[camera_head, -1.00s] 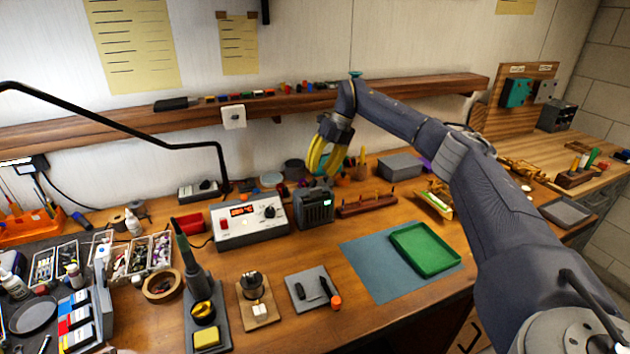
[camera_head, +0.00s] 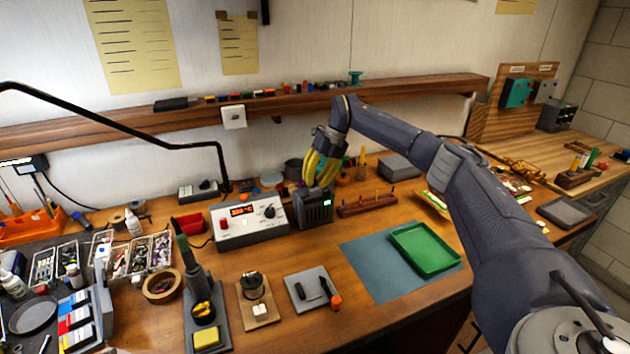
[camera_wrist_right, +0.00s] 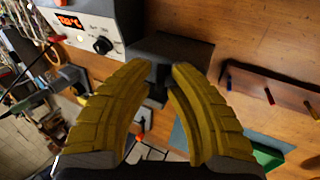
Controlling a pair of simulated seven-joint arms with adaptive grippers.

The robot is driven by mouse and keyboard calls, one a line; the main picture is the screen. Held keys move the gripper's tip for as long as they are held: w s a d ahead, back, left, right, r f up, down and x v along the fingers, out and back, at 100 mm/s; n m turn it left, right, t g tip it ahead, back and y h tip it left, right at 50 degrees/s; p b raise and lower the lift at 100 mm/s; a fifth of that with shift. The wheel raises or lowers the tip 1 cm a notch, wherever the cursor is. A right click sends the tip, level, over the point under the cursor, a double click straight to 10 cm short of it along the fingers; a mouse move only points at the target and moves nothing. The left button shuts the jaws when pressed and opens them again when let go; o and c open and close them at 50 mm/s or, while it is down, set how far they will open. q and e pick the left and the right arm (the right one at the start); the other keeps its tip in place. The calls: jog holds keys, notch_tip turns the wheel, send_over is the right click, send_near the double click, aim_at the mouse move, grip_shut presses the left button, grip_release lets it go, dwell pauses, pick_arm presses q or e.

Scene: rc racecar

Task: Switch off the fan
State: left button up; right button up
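The fan appears to be the small dark grey box (camera_head: 313,208) with a grilled front and a green light, standing on the bench right of the soldering station. In the right wrist view its dark top (camera_wrist_right: 178,47) lies beyond my fingertips. My right gripper (camera_head: 313,184) has yellow fingers pointing down just above and behind the box's top. In the wrist view the fingers (camera_wrist_right: 163,75) are parted by a narrow gap, with a dark part of the box visible between the tips. I cannot tell whether they touch it. My left gripper is not in view.
The soldering station (camera_head: 249,223) with a red display stands close left of the box. A wooden rack (camera_head: 366,205) is to its right. A blue mat with a green tray (camera_head: 425,250) lies front right. A shelf (camera_head: 400,90) runs behind. Bare bench lies in front of the box.

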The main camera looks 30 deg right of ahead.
grip_shut()
jog(key=h, duration=0.2)
jog(key=a+h, duration=0.1)
jog(key=shift+w+a+r+g+h, duration=0.1)
jog(key=shift+w+r+g+h, duration=0.05)
jog(key=shift+r+g+h, duration=0.2)
jog(key=h, duration=0.2)
jog(key=a+h, duration=0.1)
jog(key=h, duration=0.1)
jog(key=shift+w+f+g, duration=0.1)
jog(key=shift+f+g, duration=0.1)
jog(key=shift+g, duration=0.05)
jog(key=shift+a+f+h, duration=0.1)
jog(key=shift+a+h, duration=0.15)
jog(key=shift+h, duration=0.6)
jog(key=shift+f, duration=0.1)
jog(key=shift+o, duration=2)
grip_release()
